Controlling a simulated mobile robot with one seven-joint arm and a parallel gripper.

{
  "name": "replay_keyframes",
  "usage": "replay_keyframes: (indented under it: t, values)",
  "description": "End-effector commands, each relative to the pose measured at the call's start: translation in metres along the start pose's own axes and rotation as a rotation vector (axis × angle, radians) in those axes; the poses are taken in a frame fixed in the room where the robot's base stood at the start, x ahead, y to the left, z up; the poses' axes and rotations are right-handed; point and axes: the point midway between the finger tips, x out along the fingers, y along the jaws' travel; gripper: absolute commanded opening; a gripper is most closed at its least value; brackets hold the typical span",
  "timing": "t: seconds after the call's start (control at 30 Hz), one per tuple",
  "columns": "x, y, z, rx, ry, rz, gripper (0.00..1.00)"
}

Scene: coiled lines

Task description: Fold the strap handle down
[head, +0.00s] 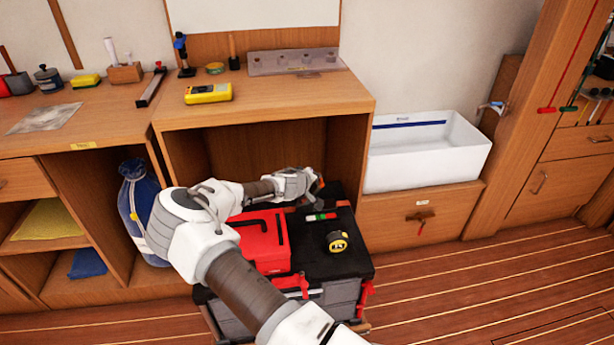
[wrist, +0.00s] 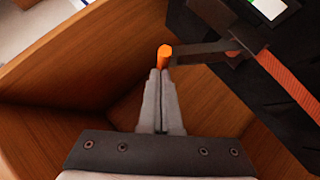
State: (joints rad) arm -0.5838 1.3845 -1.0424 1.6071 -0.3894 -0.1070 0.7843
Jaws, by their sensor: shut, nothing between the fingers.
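An orange strap (wrist: 285,80) runs over the black box top at the right of the wrist view. A dark bar with an orange end (wrist: 164,52) reaches left from beside it, over the wooden compartment; how bar and strap join is unclear. My gripper (wrist: 160,74) is shut and empty, its fingertips right at the orange end; I cannot tell whether they touch. In the head view my gripper (head: 311,180) is above the back of the black toolbox (head: 357,266), and the strap is mostly hidden behind it.
On the toolbox lie a red case (head: 262,245), a tape measure (head: 337,241) and a small green, white and red item (head: 321,217). The wooden cabinet (head: 270,111) encloses the back. A white sink (head: 425,152) stands to the right. Floor at right is clear.

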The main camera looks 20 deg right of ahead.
Motion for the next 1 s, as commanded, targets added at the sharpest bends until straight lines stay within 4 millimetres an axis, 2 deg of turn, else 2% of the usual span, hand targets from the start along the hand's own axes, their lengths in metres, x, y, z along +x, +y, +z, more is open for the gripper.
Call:
replay_keyframes:
  t: [0.03,0.33,1.0]
  values:
    - [0.003,0.008,0.004,0.038,-0.005,-0.028,0.0]
    - [0.021,0.019,0.021,0.186,-0.003,-0.178,0.0]
    - [0.057,0.026,0.057,0.461,-0.002,-0.451,0.0]
